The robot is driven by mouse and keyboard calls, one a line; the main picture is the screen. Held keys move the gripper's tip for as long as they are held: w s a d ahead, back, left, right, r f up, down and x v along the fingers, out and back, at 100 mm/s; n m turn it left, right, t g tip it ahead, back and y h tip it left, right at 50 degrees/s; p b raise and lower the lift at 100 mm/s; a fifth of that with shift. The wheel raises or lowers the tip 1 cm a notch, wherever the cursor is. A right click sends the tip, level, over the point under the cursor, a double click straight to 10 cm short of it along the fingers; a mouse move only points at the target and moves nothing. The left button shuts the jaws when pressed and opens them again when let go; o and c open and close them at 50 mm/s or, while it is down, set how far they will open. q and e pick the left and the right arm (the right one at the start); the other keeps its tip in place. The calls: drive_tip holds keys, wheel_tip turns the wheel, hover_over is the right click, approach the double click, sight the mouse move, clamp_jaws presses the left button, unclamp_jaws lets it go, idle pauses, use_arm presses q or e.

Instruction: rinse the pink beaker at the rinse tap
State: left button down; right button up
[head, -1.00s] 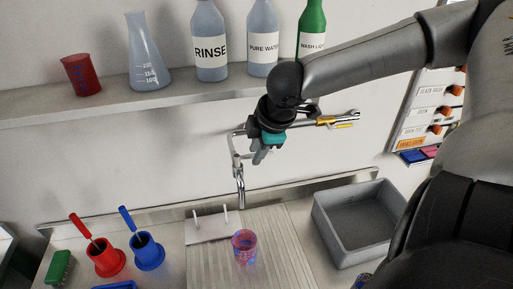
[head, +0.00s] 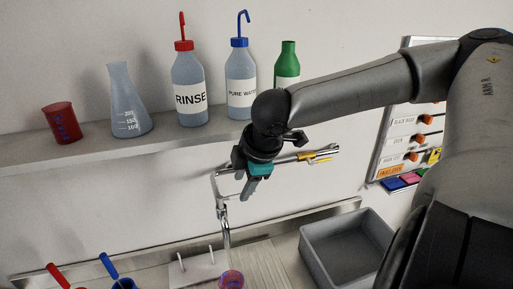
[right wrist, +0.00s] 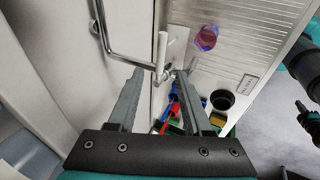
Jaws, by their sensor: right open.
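The pink beaker (head: 231,280) stands at the bottom edge of the head view, on the ribbed drain board below the tap, partly cut off. In the right wrist view the beaker (right wrist: 206,38) shows upper right, beyond my fingers. The rinse tap (head: 224,222) comes from the wall with a bent metal spout; a yellow-marked lever (head: 318,158) is on its pipe to the right. My right gripper (head: 250,191) is in front of the wall beside the tap pipe. In the right wrist view its fingers (right wrist: 160,103) are apart with nothing held.
A shelf (head: 120,148) holds a red beaker (head: 63,123), a flask (head: 128,105) and labelled bottles (head: 190,97). A grey tub (head: 345,248) stands right of the drain board. A small white peg rack (head: 197,268) is left of the beaker.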

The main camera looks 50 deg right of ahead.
drive_tip(key=p+v, duration=0.2)
drive_tip(key=v, duration=0.9)
drive_tip(key=shift+s+r, duration=0.1)
drive_tip(key=shift+r, duration=0.05)
drive_tip(key=shift+s+a, duration=0.1)
